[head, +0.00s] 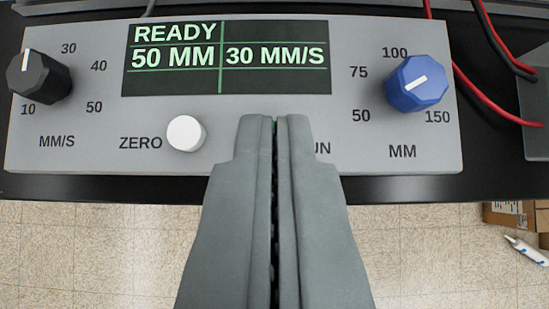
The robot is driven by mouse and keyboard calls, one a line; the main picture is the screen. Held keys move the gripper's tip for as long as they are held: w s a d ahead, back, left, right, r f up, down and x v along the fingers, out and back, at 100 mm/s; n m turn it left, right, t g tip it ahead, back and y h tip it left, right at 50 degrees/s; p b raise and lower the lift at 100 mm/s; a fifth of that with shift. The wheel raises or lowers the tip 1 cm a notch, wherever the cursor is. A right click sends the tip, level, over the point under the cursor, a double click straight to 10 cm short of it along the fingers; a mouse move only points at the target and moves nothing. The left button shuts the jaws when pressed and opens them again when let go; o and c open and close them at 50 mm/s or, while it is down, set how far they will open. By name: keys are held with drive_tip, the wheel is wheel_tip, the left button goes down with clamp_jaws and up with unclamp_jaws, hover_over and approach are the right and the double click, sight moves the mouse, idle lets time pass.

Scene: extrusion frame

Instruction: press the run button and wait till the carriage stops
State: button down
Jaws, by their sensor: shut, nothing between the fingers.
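The grey control box (90,180) fills the upper part of the view. Its display (226,57) reads READY, 50 MM and 30 MM/S. A white ZERO button (186,134) sits left of my gripper. The carriage is not in view.
A black MM/S knob (40,78) is at the left of the box, a blue MM knob (416,84) at the right. Red and black wires (490,98) run past the right end. A tiled floor (90,250) lies below the table edge, with cardboard boxes (508,214) at right.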

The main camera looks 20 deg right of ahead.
sight(229, 98)
drive_tip(key=f, duration=0.2)
drive_tip(key=w+f, duration=0.1)
drive_tip(key=f, duration=0.1)
drive_tip(key=shift+w+d+f, duration=0.1)
drive_tip(key=shift+d+f, duration=0.1)
drive_tip(key=shift+f, duration=0.45)
